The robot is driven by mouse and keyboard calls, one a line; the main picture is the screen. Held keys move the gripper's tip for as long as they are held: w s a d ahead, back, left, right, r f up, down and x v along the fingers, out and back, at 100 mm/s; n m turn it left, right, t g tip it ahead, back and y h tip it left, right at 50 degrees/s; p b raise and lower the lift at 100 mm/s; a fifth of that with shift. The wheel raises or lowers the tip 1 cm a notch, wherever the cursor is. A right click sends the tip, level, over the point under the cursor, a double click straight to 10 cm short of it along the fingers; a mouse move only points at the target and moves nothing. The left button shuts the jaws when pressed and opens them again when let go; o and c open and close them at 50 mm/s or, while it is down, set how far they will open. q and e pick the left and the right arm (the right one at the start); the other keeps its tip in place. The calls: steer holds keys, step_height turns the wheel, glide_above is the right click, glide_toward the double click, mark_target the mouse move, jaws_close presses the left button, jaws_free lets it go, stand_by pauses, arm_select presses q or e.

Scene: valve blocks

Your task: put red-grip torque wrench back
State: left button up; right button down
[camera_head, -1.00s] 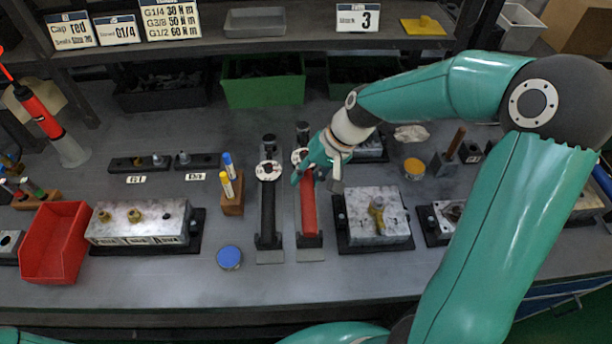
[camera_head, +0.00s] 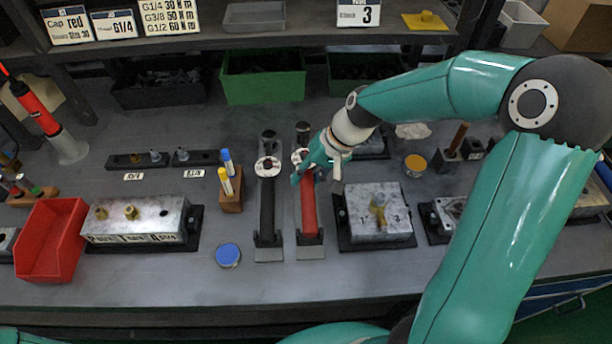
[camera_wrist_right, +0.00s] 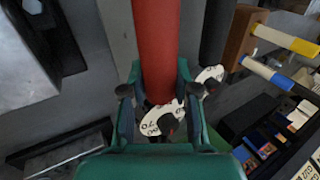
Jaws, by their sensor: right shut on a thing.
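The red-grip torque wrench (camera_head: 309,213) lies lengthwise at its holder (camera_head: 311,252) in the middle of the bench, its grip end toward the front. Its white dial shows behind the grip, partly hidden by my right gripper (camera_head: 311,171). In the right wrist view the red grip (camera_wrist_right: 157,45) runs between the two fingers of my right gripper (camera_wrist_right: 160,92), which is shut on it close to the dial (camera_wrist_right: 160,121). Whether the wrench rests fully in the holder is hard to tell. My left gripper is out of view.
A black-grip torque wrench (camera_head: 267,212) lies close on the left. A valve block (camera_head: 374,211) stands close on the right. A marker stand (camera_head: 231,201), a blue-lidded tin (camera_head: 228,255) and a red bin (camera_head: 54,241) are further left. The bench's front strip is mostly clear.

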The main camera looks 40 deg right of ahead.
steer(key=shift+f+b, duration=0.5)
steer(key=shift+f, duration=0.15)
steer(key=shift+f+b, duration=0.5)
steer(key=shift+f, duration=0.05)
steer(key=c, duration=0.8)
jaws_free()
steer(key=v, duration=1.2)
steer(key=shift+r, duration=0.1)
